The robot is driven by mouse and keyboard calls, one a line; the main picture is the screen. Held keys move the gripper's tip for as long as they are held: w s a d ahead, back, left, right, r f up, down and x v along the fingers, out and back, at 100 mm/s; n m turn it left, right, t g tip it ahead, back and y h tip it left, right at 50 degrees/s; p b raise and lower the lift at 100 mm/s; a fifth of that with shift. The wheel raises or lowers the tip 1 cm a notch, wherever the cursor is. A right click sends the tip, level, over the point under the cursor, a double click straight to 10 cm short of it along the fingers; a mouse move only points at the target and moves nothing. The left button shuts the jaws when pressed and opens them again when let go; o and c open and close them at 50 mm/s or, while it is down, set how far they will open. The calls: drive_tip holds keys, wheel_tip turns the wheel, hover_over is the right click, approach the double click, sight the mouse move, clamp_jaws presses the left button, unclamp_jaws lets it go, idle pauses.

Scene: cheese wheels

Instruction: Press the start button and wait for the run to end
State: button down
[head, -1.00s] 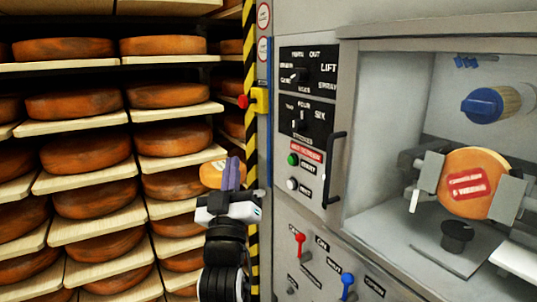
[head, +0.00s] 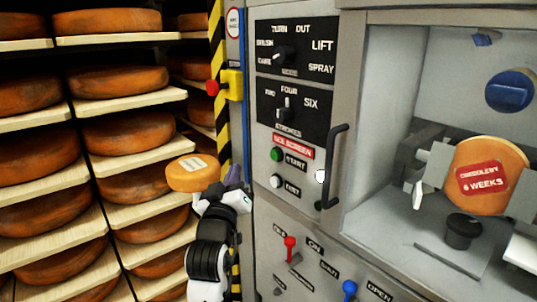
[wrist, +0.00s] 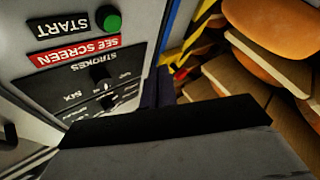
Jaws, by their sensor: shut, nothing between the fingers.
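The green start button (head: 277,154) sits on the grey control panel, left of the START label and beside the red SEE SCREEN label. It also shows in the wrist view (wrist: 110,20), near the top of an upside-down panel. My gripper (head: 232,176) is left of the panel in the head view, with its purple fingers shut and empty. It is apart from the button, lower and to its left. In the wrist view the fingers are mostly hidden behind the dark gripper body.
A door handle (head: 333,165) juts out to the right. A red emergency button (head: 212,87) on a yellow box is at upper left. Shelves of cheese wheels (head: 120,85) fill the left. A labelled cheese (head: 487,175) is clamped in the machine.

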sight(275, 155)
drive_tip(key=w+d+p, duration=0.3)
drive_tip(key=w+d, duration=0.2)
drive_tip(key=d, duration=0.2)
idle(0.5)
drive_tip(key=shift+w+d, duration=0.15)
idle(1.8)
drive_tip(key=shift+w+d, duration=0.15)
drive_tip(key=shift+d, duration=0.1)
